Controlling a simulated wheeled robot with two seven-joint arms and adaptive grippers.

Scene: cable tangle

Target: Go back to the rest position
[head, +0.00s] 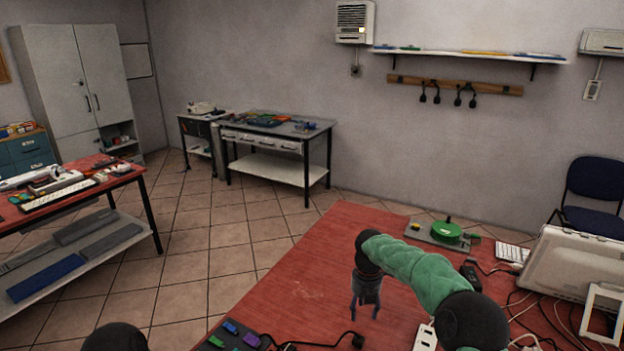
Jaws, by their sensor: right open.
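My right arm is green and black and comes in from the lower right. It bends down over the red table (285,285). My right gripper (364,312) hangs fingers down above the table, its fingers apart with nothing seen between them. A black cable with a plug (357,341) lies on the table just below it in the picture. My left gripper is out of view. Only a dark rounded part of what looks like my left arm shows at the bottom left.
A power strip (425,336) lies below my right arm. Tangled cables (540,312) and a white monitor (570,262) crowd the right. A green reel (446,231) stands at the back. A block tray (228,337) sits at the front. The table's left middle is bare.

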